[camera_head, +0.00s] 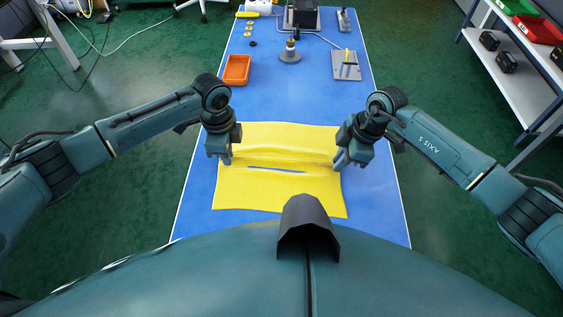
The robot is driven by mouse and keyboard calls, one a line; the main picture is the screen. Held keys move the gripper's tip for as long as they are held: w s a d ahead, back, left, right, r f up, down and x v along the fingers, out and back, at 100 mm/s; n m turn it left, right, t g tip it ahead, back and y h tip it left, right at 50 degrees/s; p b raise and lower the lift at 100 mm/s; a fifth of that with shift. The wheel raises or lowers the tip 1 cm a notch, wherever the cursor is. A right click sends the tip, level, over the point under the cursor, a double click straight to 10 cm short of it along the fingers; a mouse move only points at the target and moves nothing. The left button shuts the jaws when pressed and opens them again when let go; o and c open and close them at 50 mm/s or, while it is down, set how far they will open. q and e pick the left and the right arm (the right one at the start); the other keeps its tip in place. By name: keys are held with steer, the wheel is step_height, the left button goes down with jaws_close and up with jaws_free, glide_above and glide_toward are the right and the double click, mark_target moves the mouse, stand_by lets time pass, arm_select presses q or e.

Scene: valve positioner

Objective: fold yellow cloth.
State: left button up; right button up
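The yellow cloth (278,190) lies on the blue table. Raised creases run across its middle, from one gripper to the other, and a narrow slit of blue table shows between them. My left gripper (226,160) is at the cloth's left edge, level with the creases. My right gripper (343,163) is at the right edge at about the same height. Both point down and are at or very near the cloth. The fingertips are small here, and I cannot tell whether either is closed on the fabric.
The blue table (300,99) is clear between the cloth and the items at the back. An orange tray (237,70), a grey valve part (290,53) and a grey plate (345,66) stand there. A shelf (509,84) with bins is at the right.

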arm_select(q)
jaws_close()
arm_select(e)
jaws_close()
arm_select(q)
steer(key=shift+r, duration=0.1)
